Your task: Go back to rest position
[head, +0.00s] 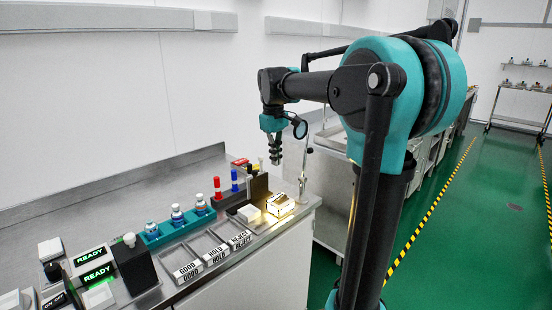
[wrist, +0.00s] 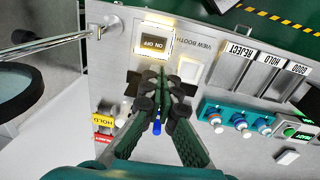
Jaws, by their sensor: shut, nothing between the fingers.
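My gripper (head: 275,150) hangs from my arm in the head view, above the far right end of the steel bench (head: 150,165). It points down and is apart from everything below it. In the wrist view my gripper (wrist: 162,75) has its fingertips together with nothing between them. The same lit box (head: 280,205) sits at the bench's right end in the head view.
A teal rack (head: 180,228) holds several vials. GOOD, HOLD and REJECT trays (head: 213,250) lie along the front edge. Green READY displays (head: 95,265) are at left. A round magnifier (head: 300,130) is beside my gripper. Green floor (head: 440,250) is clear at right.

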